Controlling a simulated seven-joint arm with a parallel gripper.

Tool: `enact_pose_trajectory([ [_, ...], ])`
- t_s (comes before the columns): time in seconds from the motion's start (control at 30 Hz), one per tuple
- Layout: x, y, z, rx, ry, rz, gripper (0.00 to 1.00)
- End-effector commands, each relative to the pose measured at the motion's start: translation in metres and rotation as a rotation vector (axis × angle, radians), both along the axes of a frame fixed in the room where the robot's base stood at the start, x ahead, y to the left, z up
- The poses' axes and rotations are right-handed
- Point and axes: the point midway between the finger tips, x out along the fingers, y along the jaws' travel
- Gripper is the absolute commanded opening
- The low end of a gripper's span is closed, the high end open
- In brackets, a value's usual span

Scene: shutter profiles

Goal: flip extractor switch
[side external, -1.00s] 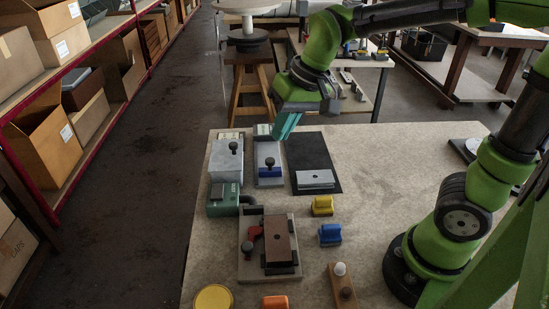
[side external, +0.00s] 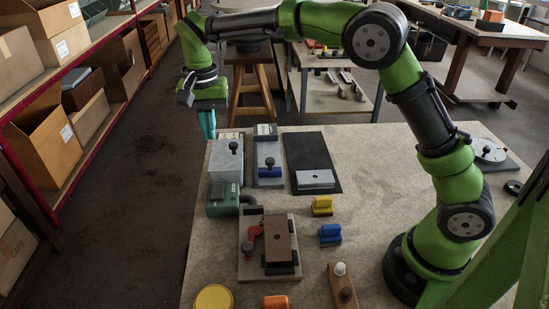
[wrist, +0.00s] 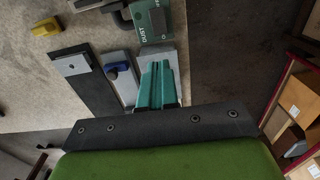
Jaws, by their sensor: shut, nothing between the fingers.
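The green extractor box (side external: 222,206) sits at the left edge of the table, with a dark bent pipe at its right side. In the wrist view the green box (wrist: 150,20) shows at the top with the lettering "DUST". I cannot make out its switch clearly in either view. My gripper (side external: 208,134) points down near the table's far left corner, beyond the green box. Its teal fingers (wrist: 158,72) are together and empty, and they hide part of the grey block behind them in the wrist view.
A grey block with a black knob (side external: 227,160) stands between my gripper and the green box. A slide with a blue piece (side external: 269,170) and a black mat (side external: 320,150) lie to its right. A clamp fixture (side external: 268,248) is nearer. Floor is open to the left.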

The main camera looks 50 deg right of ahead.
Motion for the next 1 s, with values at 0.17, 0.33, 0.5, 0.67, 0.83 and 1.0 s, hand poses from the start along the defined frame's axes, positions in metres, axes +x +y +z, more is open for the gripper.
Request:
enact_pose_trajectory([
  [0.17,0.000,0.000,0.000,0.001,-0.001,0.001,0.00],
  [0.33,0.000,0.000,-0.005,0.000,0.000,0.003,0.00],
  [0.5,-0.001,-0.001,-0.028,0.000,0.003,0.002,0.00],
  [0.67,-0.001,-0.001,-0.063,-0.001,0.004,0.003,0.00],
  [0.83,0.000,-0.001,-0.099,0.000,0.001,0.003,0.00],
  [1.0,0.000,-0.001,-0.125,0.001,0.001,0.002,0.00],
])
